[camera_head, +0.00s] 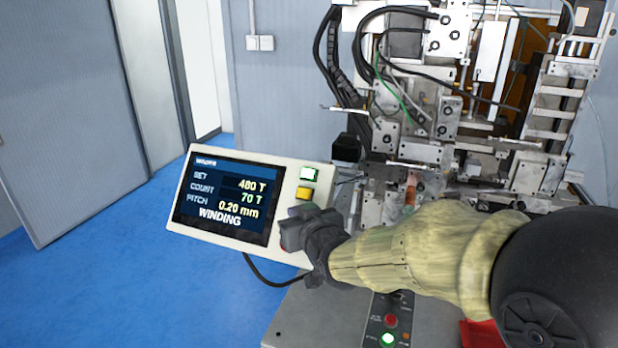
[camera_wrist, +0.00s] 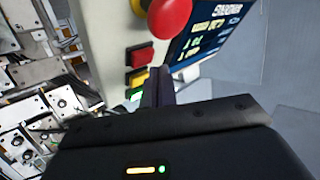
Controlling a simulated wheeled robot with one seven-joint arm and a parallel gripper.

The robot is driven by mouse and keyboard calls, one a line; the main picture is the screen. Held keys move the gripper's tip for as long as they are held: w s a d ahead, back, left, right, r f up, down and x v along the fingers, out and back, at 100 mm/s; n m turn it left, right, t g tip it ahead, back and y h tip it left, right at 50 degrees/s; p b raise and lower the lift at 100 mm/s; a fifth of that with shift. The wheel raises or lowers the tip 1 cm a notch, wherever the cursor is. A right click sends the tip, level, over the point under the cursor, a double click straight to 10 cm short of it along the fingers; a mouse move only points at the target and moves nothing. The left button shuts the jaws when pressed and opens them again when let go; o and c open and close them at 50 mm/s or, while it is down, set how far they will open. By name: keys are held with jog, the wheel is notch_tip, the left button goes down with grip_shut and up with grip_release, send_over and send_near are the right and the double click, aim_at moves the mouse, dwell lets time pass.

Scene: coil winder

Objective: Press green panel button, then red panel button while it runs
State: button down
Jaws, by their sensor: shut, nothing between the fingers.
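The tilted control panel (camera_head: 288,178) has a screen (camera_head: 222,200) reading SET 480 T, COUNT 70 T, PITCH 0.20 mm and WINDING. Its green button (camera_head: 309,174) looks lit, with a yellow button (camera_head: 304,193) below it. My gripper (camera_head: 291,233) covers the area below yellow in the head view. In the wrist view, the square red button (camera_wrist: 139,55) is above yellow (camera_wrist: 138,77) and green (camera_wrist: 133,94). My shut, empty gripper (camera_wrist: 160,72) has its fingertips beside the red and yellow buttons. I cannot tell whether they touch the panel.
A large red mushroom knob (camera_wrist: 170,16) sits on the panel close to the square red button. The coil winder (camera_head: 430,110) stands behind, right of the panel. A lower console has another red button (camera_head: 391,321) and a lit green one (camera_head: 388,339). Blue floor (camera_head: 120,270) is clear at left.

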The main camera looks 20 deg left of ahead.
jog(key=shift+w+f, duration=0.1)
jog(key=shift+w+f+b, duration=0.15)
jog(key=shift+w+b, duration=0.1)
jog(key=shift+b, duration=0.15)
jog(key=shift+w+f+b, duration=0.3)
dwell(0.8)
dwell(0.3)
jog(key=shift+s+r, duration=0.6)
jog(key=shift+s, duration=0.05)
jog(key=s+r, duration=0.1)
jog(key=s, duration=0.1)
jog(key=s+r, duration=0.1)
jog(key=r, duration=0.1)
jog(key=shift+s+a+r, duration=0.1)
jog(key=shift+s+a, duration=0.05)
jog(key=shift+s, duration=0.2)
